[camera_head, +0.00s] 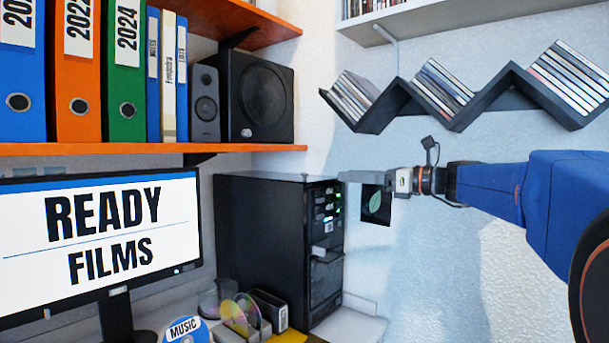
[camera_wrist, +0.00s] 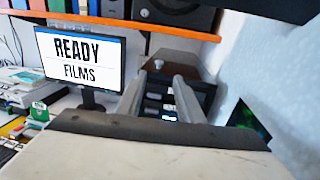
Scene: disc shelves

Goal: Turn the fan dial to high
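A black computer tower (camera_head: 262,235) stands in the corner, its front panel with green lights facing right. In the wrist view the tower (camera_wrist: 183,68) lies straight ahead. A small pale round knob (camera_wrist: 158,64) shows there, between and just beyond the fingertips; it may be the fan dial, but its setting is too small to read. My gripper (camera_head: 343,177) reaches in from the right at the tower's upper front edge.
A monitor (camera_head: 100,240) reading "READY FILMS" stands left of the tower. An orange shelf (camera_head: 150,149) with binders and speakers is above. A black zigzag disc rack (camera_head: 400,100) hangs above my arm. Discs and a small box (camera_head: 268,308) lie in front of the tower.

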